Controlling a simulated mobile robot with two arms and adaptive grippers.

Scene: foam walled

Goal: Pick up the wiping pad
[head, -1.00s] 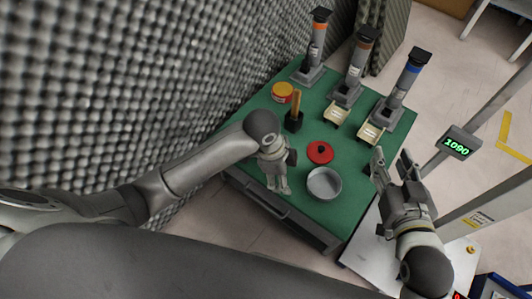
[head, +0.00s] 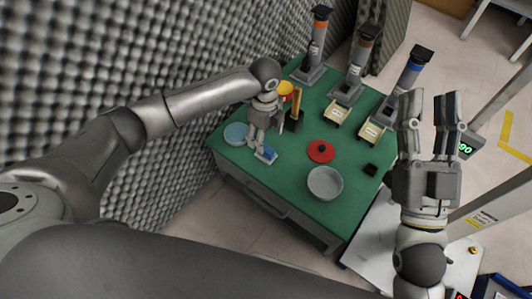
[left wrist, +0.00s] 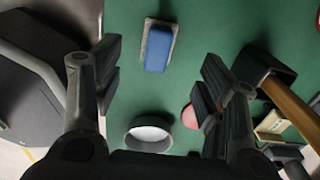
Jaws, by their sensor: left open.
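The wiping pad (head: 266,155), blue on a grey base, lies on the green tabletop near its left front part. It also shows whole in the left wrist view (left wrist: 158,47), at the top middle. My left gripper (head: 258,147) is open above the table, with its fingers pointing down near the pad. In the left wrist view the fingers (left wrist: 160,85) are spread wide and nothing is between them; the pad lies beyond them, apart. My right gripper (head: 430,98) is open and empty, raised at the right of the table.
A red lid (head: 320,151), grey pan (head: 324,183) and small black block (head: 370,169) are rightward. Several dispensers (head: 359,65) line the back.

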